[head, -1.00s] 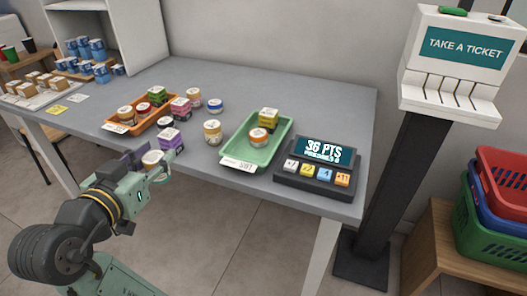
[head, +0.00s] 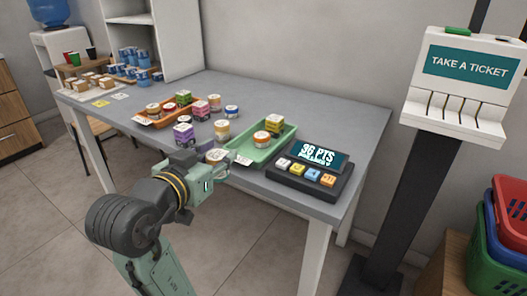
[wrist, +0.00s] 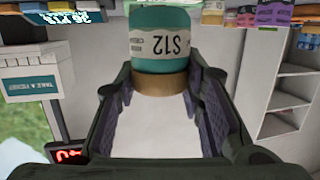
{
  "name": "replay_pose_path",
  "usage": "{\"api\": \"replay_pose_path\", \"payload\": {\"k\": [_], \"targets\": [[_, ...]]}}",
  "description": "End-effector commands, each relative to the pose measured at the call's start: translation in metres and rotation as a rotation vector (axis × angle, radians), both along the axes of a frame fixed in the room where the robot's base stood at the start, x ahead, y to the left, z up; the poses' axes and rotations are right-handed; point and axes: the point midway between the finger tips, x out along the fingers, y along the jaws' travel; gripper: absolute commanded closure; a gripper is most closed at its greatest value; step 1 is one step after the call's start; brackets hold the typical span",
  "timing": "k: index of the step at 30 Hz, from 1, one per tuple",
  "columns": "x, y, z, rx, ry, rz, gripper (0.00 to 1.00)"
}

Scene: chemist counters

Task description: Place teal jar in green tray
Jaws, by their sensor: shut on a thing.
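The teal jar (wrist: 160,45) has a tan lid and a white label reading S12. In the wrist view it is between the two fingers of my gripper (wrist: 163,85), which is shut on it. In the head view my gripper (head: 207,162) is at the table's front edge, and the jar's pale top (head: 217,155) shows at its fingers. The green tray (head: 247,151) is just right of the held jar. My gripper partly hides the tray's near left corner.
An orange tray (head: 154,122) with jars and boxes stands farther left. Loose jars and purple boxes (head: 183,135) stand between the trays. A dark points display (head: 310,172) is right of the green tray. The table's back right is clear.

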Motion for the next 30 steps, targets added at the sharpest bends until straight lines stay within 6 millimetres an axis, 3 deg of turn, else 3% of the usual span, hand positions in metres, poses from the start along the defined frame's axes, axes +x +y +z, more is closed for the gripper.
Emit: {"api": "replay_pose_path", "payload": {"k": [5, 19, 29, 30], "targets": [[0.012, -0.008, -0.001, -0.002, 0.002, -0.008, 0.95], [0.119, -0.052, -0.011, 0.000, 0.002, -0.007, 0.95], [0.151, -0.065, -0.014, 0.000, 0.001, -0.006, 0.95], [0.151, -0.063, -0.024, -0.002, 0.005, -0.003, 0.95]]}}
